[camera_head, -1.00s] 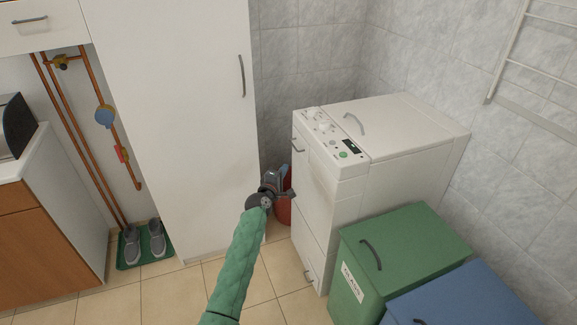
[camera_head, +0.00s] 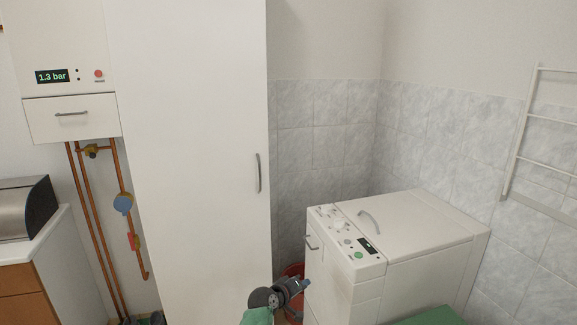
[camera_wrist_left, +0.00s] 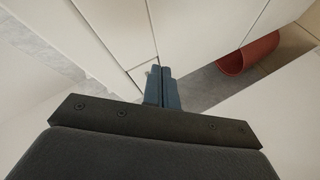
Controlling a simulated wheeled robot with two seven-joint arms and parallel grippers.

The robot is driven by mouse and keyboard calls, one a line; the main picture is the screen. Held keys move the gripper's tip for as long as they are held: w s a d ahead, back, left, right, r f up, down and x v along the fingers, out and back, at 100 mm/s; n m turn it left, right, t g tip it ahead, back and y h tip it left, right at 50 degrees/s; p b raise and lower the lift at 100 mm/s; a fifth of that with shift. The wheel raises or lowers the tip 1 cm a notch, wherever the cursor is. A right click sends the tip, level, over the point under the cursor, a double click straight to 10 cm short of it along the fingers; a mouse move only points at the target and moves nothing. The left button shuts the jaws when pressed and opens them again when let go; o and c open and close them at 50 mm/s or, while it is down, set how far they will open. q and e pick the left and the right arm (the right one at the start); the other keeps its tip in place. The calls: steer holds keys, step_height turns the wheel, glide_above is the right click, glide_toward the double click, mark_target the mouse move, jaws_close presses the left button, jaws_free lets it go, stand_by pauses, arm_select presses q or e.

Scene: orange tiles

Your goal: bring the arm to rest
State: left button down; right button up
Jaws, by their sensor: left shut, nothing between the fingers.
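My left gripper (camera_head: 303,284) is low in the head view, in front of the gap between the tall white cabinet and the white washing machine. Only its wrist and a bit of the green sleeve show there. In the left wrist view its two fingers (camera_wrist_left: 162,88) are together with nothing between them. My right gripper is in neither view.
The white washing machine (camera_head: 420,240) stands close on the right of the gripper. The tall cabinet (camera_head: 190,150) is at left.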

arm_select(q)
steer(key=s+a+r+m+g+y, duration=0.2)
steer(key=s+a+r+m, duration=0.3)
steer(key=s, duration=0.3)
steer(key=s+a+f+g+y, duration=0.1)
steer(key=s+a, duration=0.2)
steer(key=s, duration=0.3)
steer(key=s+a+f+m+y, duration=0.1)
steer(key=s+a+y, duration=0.15)
steer(key=s, duration=0.35)
steer(key=s+a+f+g+y, duration=0.1)
steer(key=s+a, duration=0.2)
steer(key=s, duration=0.3)
steer(key=s+a+f+g, duration=0.1)
steer(key=s+f, duration=0.3)
steer(key=s, duration=0.5)
steer(key=s+a+f+g, duration=0.2)
steer(key=s+f, duration=0.2)
steer(key=s, duration=0.6)
steer(key=s+a+f+g+y+p, duration=0.1)
steer(key=s+f, duration=0.3)
steer(key=s, duration=0.6)
steer(key=shift+s+a+g, duration=0.25)
steer(key=shift+a+g, duration=0.05)
steer(key=shift+a, duration=0.3)
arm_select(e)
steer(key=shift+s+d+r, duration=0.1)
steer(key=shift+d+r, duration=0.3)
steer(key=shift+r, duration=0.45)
